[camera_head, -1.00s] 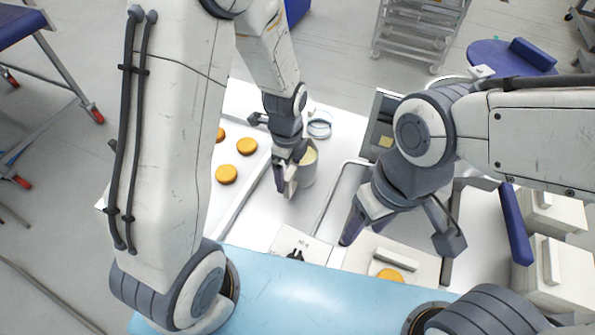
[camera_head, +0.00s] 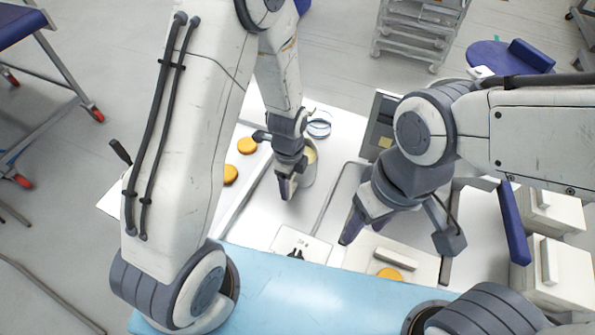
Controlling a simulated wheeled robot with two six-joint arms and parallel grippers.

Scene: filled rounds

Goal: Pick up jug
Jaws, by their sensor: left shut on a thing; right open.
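The jug (camera_head: 309,174) is a pale grey, round vessel with cream-coloured contents, upright on the white work surface near the middle of the head view. My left gripper (camera_head: 287,188) reaches down at the jug's left side and is shut on it, its fingers close together. The wrist hides part of the jug's rim, and the exact grip point is hidden. I cannot tell whether the jug's base touches the surface. My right gripper (camera_head: 400,236) is open and empty, its fingers spread above a pale board to the right.
Orange-yellow rounds (camera_head: 247,146) lie left of the jug. A clear ring-like dish (camera_head: 319,125) stands behind it. Another round (camera_head: 389,274) lies under my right gripper. A dark-framed box (camera_head: 381,128) stands at back right. White lidded boxes (camera_head: 552,274) stand at far right.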

